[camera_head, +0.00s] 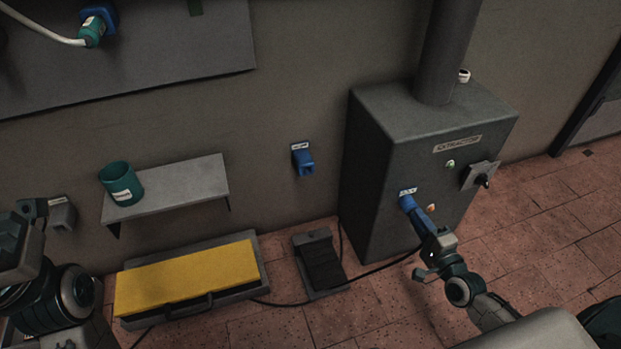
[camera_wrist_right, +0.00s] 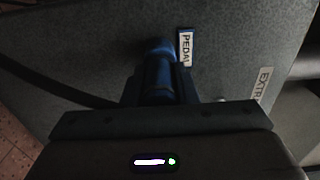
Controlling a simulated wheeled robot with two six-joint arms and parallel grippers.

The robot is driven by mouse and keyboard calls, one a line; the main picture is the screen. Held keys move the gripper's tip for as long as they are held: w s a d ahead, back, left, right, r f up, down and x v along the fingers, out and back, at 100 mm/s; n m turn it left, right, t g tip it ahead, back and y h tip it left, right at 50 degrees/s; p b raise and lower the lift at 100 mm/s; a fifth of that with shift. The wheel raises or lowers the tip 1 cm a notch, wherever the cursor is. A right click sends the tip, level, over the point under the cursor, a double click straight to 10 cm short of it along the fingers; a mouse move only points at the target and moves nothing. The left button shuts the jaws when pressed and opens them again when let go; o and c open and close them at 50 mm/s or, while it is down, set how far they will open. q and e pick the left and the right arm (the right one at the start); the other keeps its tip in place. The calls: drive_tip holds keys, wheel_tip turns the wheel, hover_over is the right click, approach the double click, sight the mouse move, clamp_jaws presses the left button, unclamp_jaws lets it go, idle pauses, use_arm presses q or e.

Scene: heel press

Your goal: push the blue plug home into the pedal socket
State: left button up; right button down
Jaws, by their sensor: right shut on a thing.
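The blue plug (camera_head: 422,221) is at the front of the grey extractor cabinet (camera_head: 375,150), just below a small label. My right gripper (camera_head: 430,240) is shut on the plug, and its arm comes in from the lower right. In the right wrist view the plug (camera_wrist_right: 158,75) points at the cabinet face beside the label reading PEDAL (camera_wrist_right: 185,48). The pedal socket (camera_head: 407,202) is mostly hidden by the plug's front end, and I cannot tell how deep the plug sits. My left gripper (camera_head: 35,212) is at the left edge, away from the plug; its jaw state is unclear.
A black foot pedal (camera_head: 322,262) and a yellow-topped platform (camera_head: 188,277) stand on the tiled floor, with a black cable running to the cabinet. A blue wall holder (camera_head: 303,160), a shelf (camera_head: 190,190) with a green cup (camera_head: 121,184), and a lever box (camera_head: 480,175) are nearby.

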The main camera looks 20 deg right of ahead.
drive_tip(key=shift+w, duration=0.15)
drive_tip(key=c, duration=1.1)
unclamp_jaws()
drive_tip(key=shift+o, duration=0.2)
